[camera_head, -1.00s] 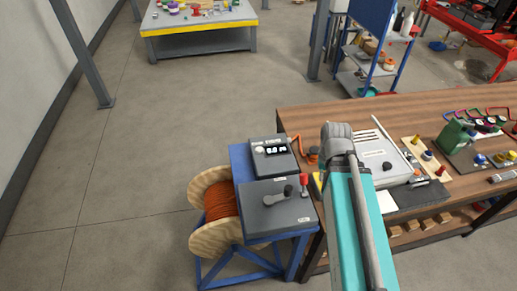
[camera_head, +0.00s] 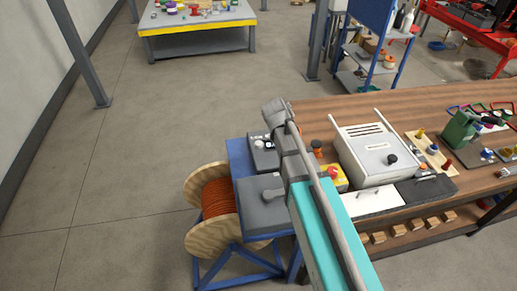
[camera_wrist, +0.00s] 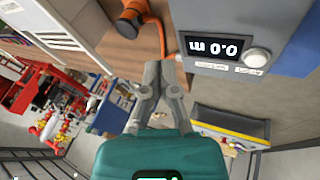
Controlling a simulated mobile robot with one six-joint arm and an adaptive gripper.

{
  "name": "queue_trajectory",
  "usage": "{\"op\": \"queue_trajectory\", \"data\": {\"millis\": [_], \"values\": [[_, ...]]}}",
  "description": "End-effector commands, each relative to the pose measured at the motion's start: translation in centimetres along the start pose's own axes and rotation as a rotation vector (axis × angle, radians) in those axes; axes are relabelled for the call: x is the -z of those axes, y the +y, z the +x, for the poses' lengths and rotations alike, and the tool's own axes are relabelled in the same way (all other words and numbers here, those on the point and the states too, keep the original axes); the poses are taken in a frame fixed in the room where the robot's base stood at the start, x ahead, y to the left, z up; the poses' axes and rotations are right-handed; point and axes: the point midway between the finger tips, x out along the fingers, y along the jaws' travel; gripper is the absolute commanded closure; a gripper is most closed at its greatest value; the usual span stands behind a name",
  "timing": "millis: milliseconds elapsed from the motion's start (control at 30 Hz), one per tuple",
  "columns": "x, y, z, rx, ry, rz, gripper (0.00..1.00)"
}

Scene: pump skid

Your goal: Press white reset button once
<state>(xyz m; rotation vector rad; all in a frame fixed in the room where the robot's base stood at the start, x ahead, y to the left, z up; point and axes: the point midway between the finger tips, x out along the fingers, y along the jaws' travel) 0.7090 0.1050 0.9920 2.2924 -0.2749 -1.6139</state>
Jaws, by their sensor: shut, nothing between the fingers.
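My arm covers the box's right part there, and my gripper cannot be made out.
A grey lever box (camera_head: 262,208) sits in front of the control box on the blue stand (camera_head: 238,157). A cable reel (camera_head: 213,210) stands left of it. The wooden bench (camera_head: 395,110) to the right carries a white case (camera_head: 375,150) and a red emergency-stop button (camera_head: 332,173).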

Motion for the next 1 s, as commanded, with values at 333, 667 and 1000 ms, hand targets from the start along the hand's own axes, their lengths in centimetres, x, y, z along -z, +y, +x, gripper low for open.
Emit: {"op": "queue_trajectory", "data": {"millis": [333,667,1000], "values": [[8.3,-9.9,-0.1,-0.116,0.245,-0.068,1.0],[9.6,-11.7,-0.9,-0.134,0.298,-0.081,1.0],[9.5,-11.7,-0.7,-0.133,0.296,-0.082,1.0]]}}
